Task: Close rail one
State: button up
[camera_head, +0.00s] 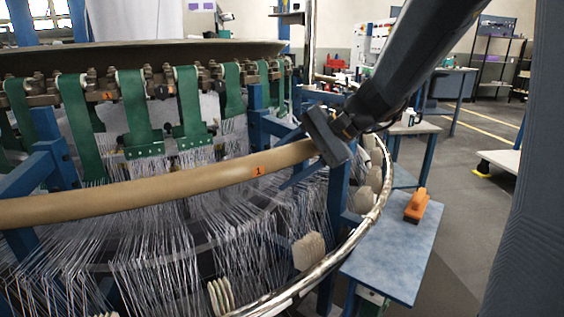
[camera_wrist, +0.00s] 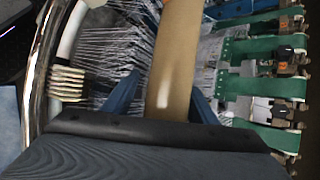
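Rail one is a long tan curved rail (camera_head: 180,181) with an orange "1" tag (camera_head: 258,171). It spans the front of the loom from the left edge to my gripper (camera_head: 288,157). My gripper is at the rail's right part, with one blue finger above it and one below. In the wrist view the rail (camera_wrist: 178,50) runs between the two spread fingers of my gripper (camera_wrist: 165,88). Small gaps seem to show beside the rail, so the gripper looks open around it. My gripper's body hides the rail's right end in the head view.
A shiny metal ring (camera_head: 377,205) curves below and right of the rail. White threads (camera_head: 150,255) hang beneath it, and green straps (camera_head: 138,105) stand behind. A blue side table (camera_head: 395,255) holds an orange tool (camera_head: 416,205). Open floor (camera_head: 455,215) lies to the right.

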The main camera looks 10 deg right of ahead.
aim_at(308, 149)
jog(key=shift+o, duration=0.7)
jog(key=p+v, duration=0.1)
jog(key=v, duration=0.7)
